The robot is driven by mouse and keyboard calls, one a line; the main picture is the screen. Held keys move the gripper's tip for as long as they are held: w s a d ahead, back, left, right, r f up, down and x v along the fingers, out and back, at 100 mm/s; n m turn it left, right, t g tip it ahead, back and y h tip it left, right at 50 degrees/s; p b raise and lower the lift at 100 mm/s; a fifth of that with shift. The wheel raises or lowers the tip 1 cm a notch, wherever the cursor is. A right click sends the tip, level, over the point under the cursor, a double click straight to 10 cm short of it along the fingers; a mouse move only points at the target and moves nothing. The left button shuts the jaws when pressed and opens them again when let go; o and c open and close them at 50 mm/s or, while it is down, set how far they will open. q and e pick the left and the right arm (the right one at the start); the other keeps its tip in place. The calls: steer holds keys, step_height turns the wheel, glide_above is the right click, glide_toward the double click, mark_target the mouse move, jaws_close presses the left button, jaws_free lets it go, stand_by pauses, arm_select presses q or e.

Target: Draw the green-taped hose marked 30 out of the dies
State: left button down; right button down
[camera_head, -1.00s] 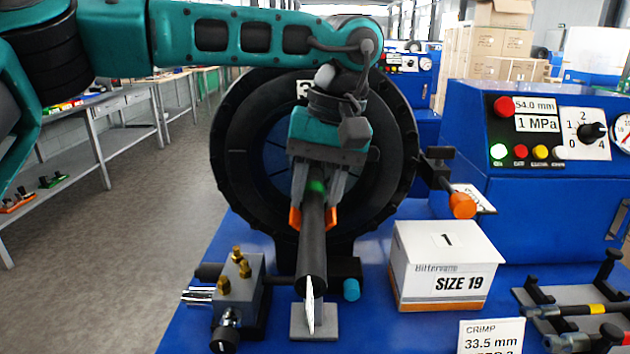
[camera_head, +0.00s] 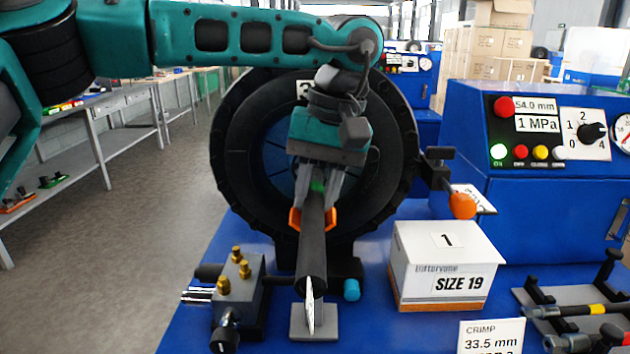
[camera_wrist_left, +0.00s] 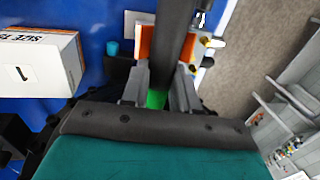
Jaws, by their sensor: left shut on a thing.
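The hose (camera_head: 312,240) is black with a green tape band (camera_head: 318,186) near my gripper. It points out from the round black crimper head (camera_head: 236,150) toward the camera, sloping down. My left gripper (camera_head: 313,218), with orange fingertips, is shut on the hose in front of the die opening. In the left wrist view the hose (camera_wrist_left: 174,30) runs between the fingers, with the green tape (camera_wrist_left: 156,98) close to the palm. The far end of the hose is hidden behind my gripper, so I cannot tell whether it is still inside the dies. My right gripper is not in view.
A white SIZE 19 box (camera_head: 445,265) stands right of the hose. A grey valve block (camera_head: 240,288) with brass fittings stands left. A small grey plate (camera_head: 314,322) lies below the hose end. An orange-knobbed lever (camera_head: 462,206) juts out right of the head. A blue control cabinet (camera_head: 530,190) stands behind.

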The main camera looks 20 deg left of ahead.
mark_target(313, 222)
arm_select(q)
steer(key=shift+r, duration=0.15)
steer(key=shift+r+p, duration=0.4)
steer(key=shift+p, duration=0.3)
steer(key=shift+s+d+b, duration=0.3)
steer(key=shift+s+d, duration=0.05)
steer(key=shift+s, duration=0.8)
steer(key=shift+s+d+b, duration=0.3)
steer(key=shift+s+b, duration=0.05)
steer(key=shift+s, duration=0.75)
steer(key=shift+s+d+b, duration=0.3)
steer(key=shift+s+d, duration=0.05)
steer(key=shift+s, duration=0.8)
steer(key=shift+r, duration=0.1)
steer(key=shift+r+p, duration=1.15)
steer(key=shift+r, duration=2.3)
